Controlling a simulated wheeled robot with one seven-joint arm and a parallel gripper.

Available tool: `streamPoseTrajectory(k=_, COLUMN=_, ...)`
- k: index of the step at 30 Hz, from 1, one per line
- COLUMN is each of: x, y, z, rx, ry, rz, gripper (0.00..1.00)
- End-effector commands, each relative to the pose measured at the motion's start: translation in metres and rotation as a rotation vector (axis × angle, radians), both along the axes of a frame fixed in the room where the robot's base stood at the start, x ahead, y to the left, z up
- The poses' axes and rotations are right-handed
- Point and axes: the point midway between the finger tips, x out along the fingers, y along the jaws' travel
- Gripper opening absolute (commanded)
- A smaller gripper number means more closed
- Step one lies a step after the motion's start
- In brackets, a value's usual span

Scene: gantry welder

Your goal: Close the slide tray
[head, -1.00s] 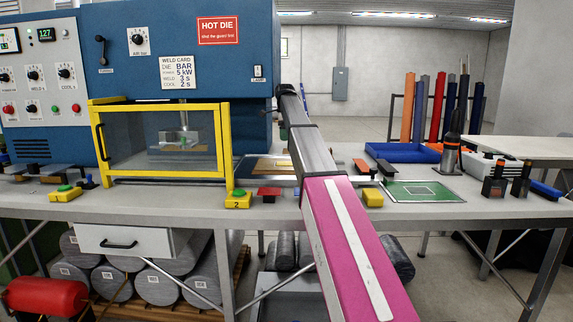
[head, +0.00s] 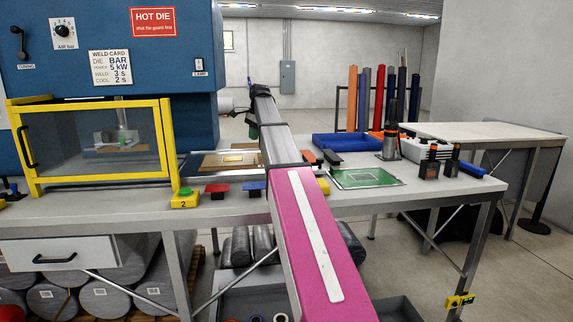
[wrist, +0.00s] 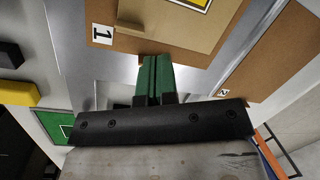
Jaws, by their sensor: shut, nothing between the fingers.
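The slide tray (head: 225,162) is a flat metal plate with brown boards on it. It lies on the bench to the right of the yellow-framed guard (head: 90,150), partly hidden by my arm. The wrist view shows its brown board (wrist: 190,50) close up, with labels 1 and 2 and a silver edge. My gripper (head: 252,131) is above the tray's far right part in the head view. Its green fingers (wrist: 154,75) are together and empty, pointing toward the tray edge beside label 1. I cannot tell whether they touch it.
Red (head: 217,189) and blue (head: 253,189) buttons and a yellow button box (head: 185,199) line the bench front. A green mat (head: 365,178), a blue bin (head: 350,145) and a dark cylinder (head: 391,146) stand to the right. A drawer (head: 60,252) hangs below the bench.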

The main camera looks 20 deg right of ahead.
Motion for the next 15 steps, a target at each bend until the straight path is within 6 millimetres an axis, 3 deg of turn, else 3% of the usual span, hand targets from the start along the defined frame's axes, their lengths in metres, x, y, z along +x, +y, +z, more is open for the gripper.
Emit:
streamPoseTrajectory(k=1, x=-0.015, y=-0.017, z=-0.006, rx=0.015, ry=-0.035, rz=0.075, gripper=0.00)
streamPoseTrajectory(k=6, x=-0.047, y=-0.064, z=-0.018, rx=0.046, ry=-0.179, rz=0.358, gripper=0.00)
streamPoseTrajectory(k=15, x=-0.107, y=-0.134, z=-0.030, rx=-0.005, ry=-0.482, rz=0.817, gripper=0.00)
